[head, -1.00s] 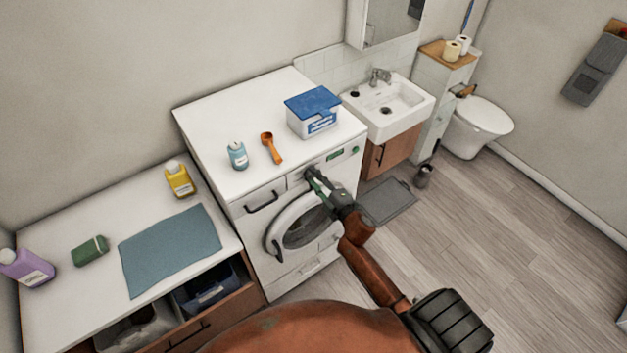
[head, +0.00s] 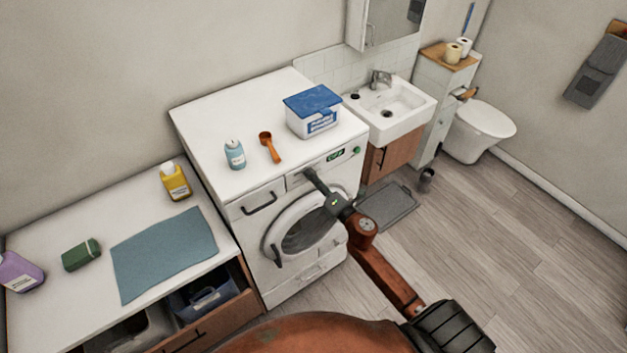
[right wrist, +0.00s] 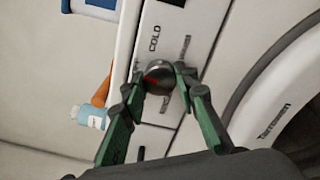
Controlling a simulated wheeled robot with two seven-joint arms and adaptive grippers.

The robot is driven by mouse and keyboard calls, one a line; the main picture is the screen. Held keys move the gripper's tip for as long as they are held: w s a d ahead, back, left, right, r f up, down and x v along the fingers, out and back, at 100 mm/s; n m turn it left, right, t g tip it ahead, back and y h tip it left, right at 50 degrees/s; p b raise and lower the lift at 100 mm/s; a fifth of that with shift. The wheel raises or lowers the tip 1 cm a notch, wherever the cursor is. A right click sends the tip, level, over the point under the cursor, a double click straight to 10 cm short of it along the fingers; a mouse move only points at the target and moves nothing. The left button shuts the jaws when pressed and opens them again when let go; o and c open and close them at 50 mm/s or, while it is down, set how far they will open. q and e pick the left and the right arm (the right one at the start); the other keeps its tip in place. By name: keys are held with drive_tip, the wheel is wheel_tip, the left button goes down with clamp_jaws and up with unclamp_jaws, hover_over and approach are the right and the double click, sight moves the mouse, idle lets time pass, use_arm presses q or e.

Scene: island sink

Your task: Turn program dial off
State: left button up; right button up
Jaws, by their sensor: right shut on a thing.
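The program dial (right wrist: 158,77) is a round dark metallic knob with a red mark, on the washer's white front panel, with "COLD" printed beside it. My right gripper (right wrist: 162,84) has its fingers on both sides of the dial and is shut on it. In the head view the right gripper (head: 309,174) reaches the panel of the washing machine (head: 243,127), and it hides the dial there. A small display (head: 335,155) with green characters is lit to the right of the gripper. My left gripper is not in view.
On the washer top are a blue-lidded box (head: 313,112), an orange scoop (head: 270,148) and a light blue bottle (head: 235,154). The drawer handle (head: 260,204) and round door (head: 305,228) lie close to the gripper. Open floor (head: 480,250) lies to the right.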

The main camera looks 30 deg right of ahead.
drive_tip(key=shift+f+n, duration=0.1)
drive_tip(key=shift+n, duration=0.3)
drive_tip(key=o, duration=1.2)
drive_tip(key=shift+c, duration=0.2)
drive_tip(key=s+d, duration=0.1)
drive_tip(key=s, duration=1.1)
